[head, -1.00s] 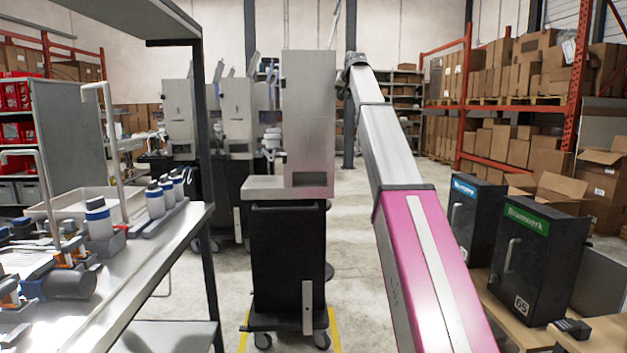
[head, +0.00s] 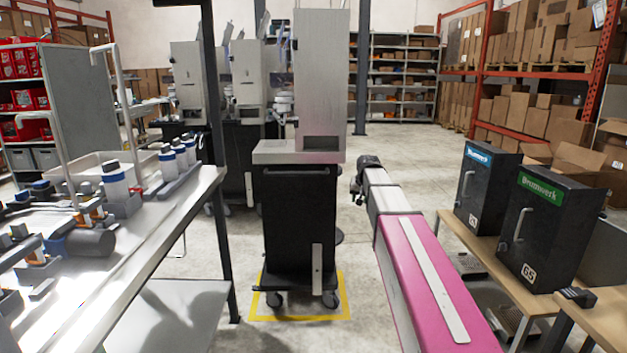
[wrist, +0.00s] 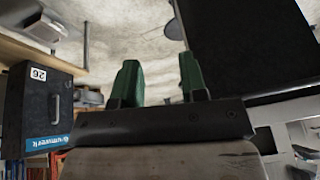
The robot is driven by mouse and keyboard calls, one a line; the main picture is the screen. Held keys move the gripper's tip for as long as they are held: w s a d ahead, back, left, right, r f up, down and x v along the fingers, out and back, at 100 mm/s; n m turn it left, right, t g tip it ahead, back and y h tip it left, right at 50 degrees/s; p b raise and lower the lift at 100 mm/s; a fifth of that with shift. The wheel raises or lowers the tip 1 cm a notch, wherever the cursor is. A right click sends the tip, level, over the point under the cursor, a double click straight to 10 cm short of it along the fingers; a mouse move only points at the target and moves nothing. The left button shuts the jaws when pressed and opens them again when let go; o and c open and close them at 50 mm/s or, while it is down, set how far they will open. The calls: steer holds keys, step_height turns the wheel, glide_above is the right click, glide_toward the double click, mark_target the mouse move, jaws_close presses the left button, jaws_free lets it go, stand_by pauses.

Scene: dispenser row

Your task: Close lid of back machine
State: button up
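Several grey dispenser machines stand on black carts in the head view. The nearest one (head: 322,75) is tall and stands in the middle. Two more stand behind it to the left, one at far left (head: 187,75) and one closer to the middle (head: 247,72). Slanted panels that look like raised lids (head: 234,32) show at the tops of the rear ones. Which machine is the back one I cannot tell for sure. My gripper (head: 361,172) is low, right of the nearest machine's cart. In the wrist view my gripper (wrist: 160,82) has its green fingers apart with nothing between them.
A workbench with bottles (head: 115,185) and a dark post (head: 220,180) are on the left. Dark cabinets (head: 543,225) stand on a wooden table at right. Shelves of boxes (head: 530,90) are behind.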

steer(key=s+f+g, duration=0.2)
steer(key=s+f, duration=1)
steer(key=s, duration=0.4)
steer(key=s+f+n+g, duration=0.1)
steer(key=s+f+g, duration=0.1)
steer(key=s+f, duration=1.1)
steer(key=s, duration=0.3)
steer(key=shift+s+d+f+g+h, duration=0.2)
steer(key=shift+d+g+h, duration=0.1)
steer(key=shift+g, duration=0.1)
